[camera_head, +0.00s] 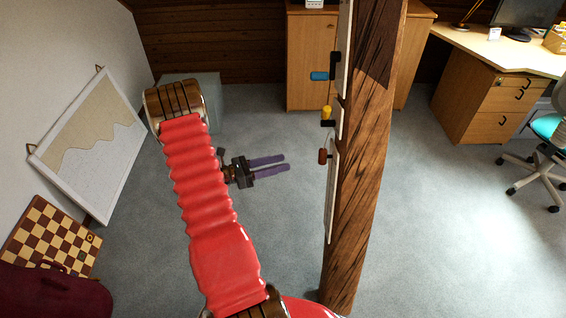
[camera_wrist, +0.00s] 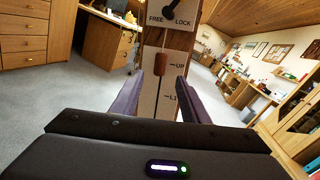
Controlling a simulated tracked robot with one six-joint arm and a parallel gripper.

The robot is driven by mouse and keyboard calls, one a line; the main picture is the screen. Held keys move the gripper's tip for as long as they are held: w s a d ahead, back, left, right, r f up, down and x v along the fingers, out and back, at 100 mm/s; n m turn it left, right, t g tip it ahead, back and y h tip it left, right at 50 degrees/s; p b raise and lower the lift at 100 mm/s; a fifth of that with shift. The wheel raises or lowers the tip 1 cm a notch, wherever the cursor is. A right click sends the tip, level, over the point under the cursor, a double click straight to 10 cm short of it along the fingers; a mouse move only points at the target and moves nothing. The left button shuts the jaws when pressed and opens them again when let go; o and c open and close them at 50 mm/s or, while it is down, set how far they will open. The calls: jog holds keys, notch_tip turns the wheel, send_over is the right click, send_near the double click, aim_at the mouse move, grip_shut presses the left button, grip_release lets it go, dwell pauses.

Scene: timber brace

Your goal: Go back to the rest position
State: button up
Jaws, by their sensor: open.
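My gripper (camera_head: 269,164) is open and empty in the head view, its two purple fingers pointing right toward the timber brace (camera_head: 361,150). A gap of carpet lies between the fingertips and the brace. On the brace's left side are a blue handle (camera_head: 320,76), a yellow knob (camera_head: 327,112) and a red-brown slider handle (camera_head: 323,156). In the wrist view the red-brown handle (camera_wrist: 160,64) stands by the "UP" mark on its white plate (camera_wrist: 148,100), seen between my fingers and apart from them. A dark lever (camera_wrist: 172,12) sits between "FREE" and "LOCK".
A framed board (camera_head: 92,145) and a chessboard (camera_head: 50,236) lean at the left wall. A grey-green box (camera_head: 208,98) stands behind my arm. Carpet around the brace is clear.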

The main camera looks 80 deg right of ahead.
dwell(0.8)
jog(key=s+a+f+m+t+y, duration=0.1)
jog(key=a+f+m+y, duration=0.15)
jog(key=a, duration=0.25)
jog(key=a+f+m+t+y, duration=0.1)
jog(key=a+m+y, duration=0.2)
jog(key=a, duration=0.2)
jog(key=w+a+r+m+t+y, duration=0.1)
jog(key=w+a+r+m+t, duration=0.2)
jog(key=w+a+r+t, duration=0.5)
jog(key=w+a+r+m+t+y, duration=0.15)
jog(key=w+a+r+m, duration=0.3)
jog(key=w+a, duration=0.75)
jog(key=w+a+r+n+t, duration=0.1)
jog(key=a+r+n+t, duration=0.1)
jog(key=a+r+t, duration=0.3)
jog(key=w+a+r+n+t, duration=0.1)
jog(key=a+r+t, duration=0.4)
jog(key=a+r, duration=0.7)
jog(key=a+n, duration=0.1)
jog(key=a, duration=0.5)
jog(key=shift+a, duration=0.35)
jog(key=shift+c, duration=0.2)
